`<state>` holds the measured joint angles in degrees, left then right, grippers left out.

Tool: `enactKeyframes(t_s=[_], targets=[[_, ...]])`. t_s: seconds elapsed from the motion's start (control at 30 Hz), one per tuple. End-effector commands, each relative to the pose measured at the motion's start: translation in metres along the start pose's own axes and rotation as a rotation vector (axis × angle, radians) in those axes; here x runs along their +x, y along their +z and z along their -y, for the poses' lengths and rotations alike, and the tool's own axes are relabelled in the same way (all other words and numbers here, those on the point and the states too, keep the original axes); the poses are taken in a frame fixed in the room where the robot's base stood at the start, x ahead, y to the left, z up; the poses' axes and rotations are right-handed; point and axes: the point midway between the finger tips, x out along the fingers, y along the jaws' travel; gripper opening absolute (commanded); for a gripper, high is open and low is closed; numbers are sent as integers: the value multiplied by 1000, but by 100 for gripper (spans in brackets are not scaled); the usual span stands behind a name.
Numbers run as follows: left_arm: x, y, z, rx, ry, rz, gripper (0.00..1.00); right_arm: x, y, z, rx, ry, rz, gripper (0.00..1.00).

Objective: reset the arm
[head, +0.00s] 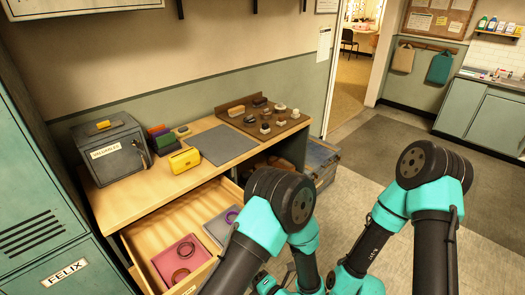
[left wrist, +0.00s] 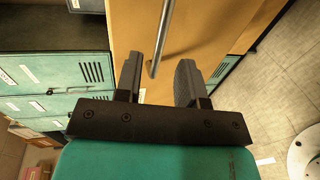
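My left gripper (left wrist: 157,66) shows in the left wrist view with its two dark fingers apart. A thin metal bar (left wrist: 163,32), which looks like a drawer handle, reaches down into the space between the fingertips. I see clear gaps on both sides of it; how deep it sits between them I cannot tell. A wooden front (left wrist: 205,30) lies behind it. In the head view my teal and black arms stand at the front right, and neither gripper's fingers can be made out. My right gripper is not seen.
The desk's drawer (head: 138,248) is pulled open, with a pink tray (head: 168,258) and a grey tray inside. On the desk stand a grey valuables box (head: 112,152), a yellow box (head: 184,160) and a dark mat (head: 222,144). Teal lockers (head: 30,180) stand at the left.

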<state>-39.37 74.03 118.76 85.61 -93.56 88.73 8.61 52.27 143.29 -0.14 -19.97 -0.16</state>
Motion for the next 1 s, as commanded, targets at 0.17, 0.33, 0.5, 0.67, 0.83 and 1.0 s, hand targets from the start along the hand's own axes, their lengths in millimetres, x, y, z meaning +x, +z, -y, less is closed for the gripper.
enactKeyframes(t_s=[0.17,0.33,0.5,0.67,0.83,1.0], targets=[[-13,0,0,0,-1,0,36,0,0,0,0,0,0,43],[4,-1,0,0,-1,-3,36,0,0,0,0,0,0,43],[22,-1,0,0,-1,-3,36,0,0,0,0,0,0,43],[43,-1,0,0,-2,-4,36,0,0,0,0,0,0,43],[60,-1,0,-1,-1,-3,36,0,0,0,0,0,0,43],[66,-1,-1,0,0,-2,36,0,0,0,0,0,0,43]])
